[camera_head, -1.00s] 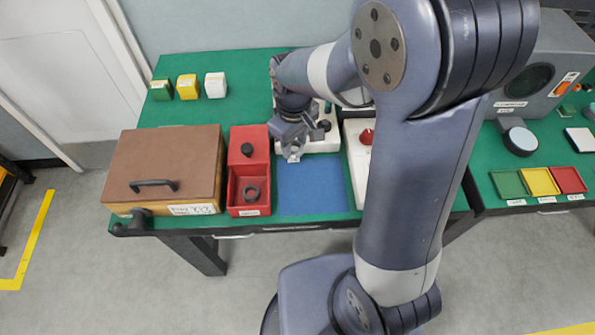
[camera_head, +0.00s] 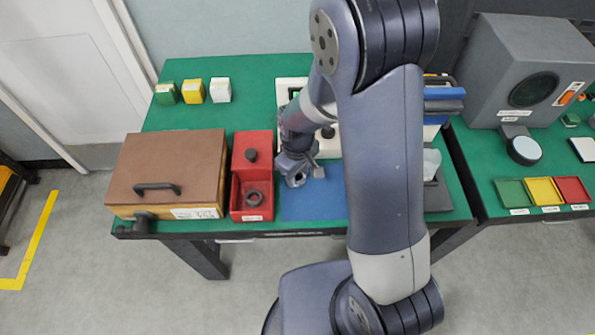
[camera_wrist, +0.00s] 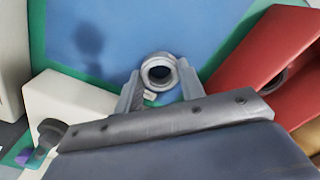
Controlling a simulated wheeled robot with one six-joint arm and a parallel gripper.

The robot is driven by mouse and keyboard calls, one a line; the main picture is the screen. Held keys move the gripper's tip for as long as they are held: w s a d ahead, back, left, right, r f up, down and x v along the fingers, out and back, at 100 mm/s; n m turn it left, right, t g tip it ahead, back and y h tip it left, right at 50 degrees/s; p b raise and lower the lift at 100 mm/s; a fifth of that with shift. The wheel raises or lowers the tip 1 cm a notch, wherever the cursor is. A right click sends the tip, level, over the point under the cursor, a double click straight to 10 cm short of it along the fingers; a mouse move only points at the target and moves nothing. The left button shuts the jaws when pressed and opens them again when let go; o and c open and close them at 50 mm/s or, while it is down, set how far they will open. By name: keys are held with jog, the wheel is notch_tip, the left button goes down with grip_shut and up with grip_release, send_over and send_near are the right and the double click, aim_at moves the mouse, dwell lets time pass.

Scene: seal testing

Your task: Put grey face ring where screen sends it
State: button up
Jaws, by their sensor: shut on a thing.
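The grey face ring (camera_wrist: 159,70) is a short, thick ring with a dark opening, seen in the wrist view. My gripper (camera_wrist: 157,88) is shut on it, with one finger on each side. In the head view my gripper (camera_head: 297,181) is over the left part of the blue mat (camera_head: 318,205); the ring cannot be made out clearly there. The mat also fills the middle of the wrist view (camera_wrist: 120,45). No readable screen shows; my arm hides part of the table.
A red box (camera_head: 236,192) with a dark ring (camera_head: 253,198) stands just left of the mat. A brown-lidded box (camera_head: 168,165) is farther left. Green, yellow and red trays (camera_head: 543,191) lie on the right table, near a grey machine (camera_head: 490,75). White equipment stands behind the mat.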

jog(key=shift+f, duration=0.25)
jog(key=o, duration=1.1)
jog(key=shift+r, duration=0.1)
jog(key=shift+c, duration=0.2)
notch_tip(320, 180, up, 12)
jog(key=shift+r, duration=0.2)
jog(key=shift+f, duration=0.1)
